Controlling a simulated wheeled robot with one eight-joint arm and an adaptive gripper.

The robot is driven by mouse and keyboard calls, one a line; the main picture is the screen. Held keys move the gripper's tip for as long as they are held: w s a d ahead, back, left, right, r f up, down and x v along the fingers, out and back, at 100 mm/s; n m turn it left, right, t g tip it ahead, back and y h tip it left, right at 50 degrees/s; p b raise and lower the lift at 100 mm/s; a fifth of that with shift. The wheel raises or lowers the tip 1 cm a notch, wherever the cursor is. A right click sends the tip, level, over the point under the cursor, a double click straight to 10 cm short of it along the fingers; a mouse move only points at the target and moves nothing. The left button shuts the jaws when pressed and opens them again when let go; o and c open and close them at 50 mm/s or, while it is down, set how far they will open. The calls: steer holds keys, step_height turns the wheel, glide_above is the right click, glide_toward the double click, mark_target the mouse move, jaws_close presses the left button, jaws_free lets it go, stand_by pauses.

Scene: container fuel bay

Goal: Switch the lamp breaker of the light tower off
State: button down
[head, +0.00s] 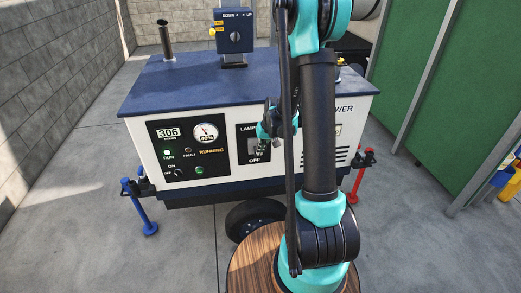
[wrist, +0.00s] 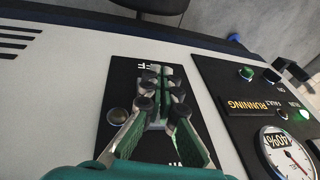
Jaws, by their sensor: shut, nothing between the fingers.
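The light tower (head: 133,140) is a white cabinet with a dark blue top. Its black lamp breaker panel (head: 245,129) is on the front, marked LAMP above and OFF below, and partly hidden by my arm. In the wrist view the panel (wrist: 112,80) appears upside down, with a round indicator (wrist: 117,116) on its left. My gripper (wrist: 164,92) is shut and empty over the middle of the panel, close to its OFF end. It also shows in the head view (head: 261,149). The breaker lever is hidden behind the fingers, so its position and any contact cannot be told.
The control panel (head: 160,151) left of the breaker reads 306 hours, with a gauge, RUNNING label and green light. A blue box (head: 234,32) marked DOWN and UP stands on top. Blue (head: 146,213) and red (head: 357,181) outrigger legs flank the cabinet.

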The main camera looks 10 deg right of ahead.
steer(key=shift+w+r, duration=0.4)
steer(key=shift+w, duration=0.3)
steer(key=v, duration=1.2)
steer(key=shift+w, duration=0.1)
stand_by(0.3)
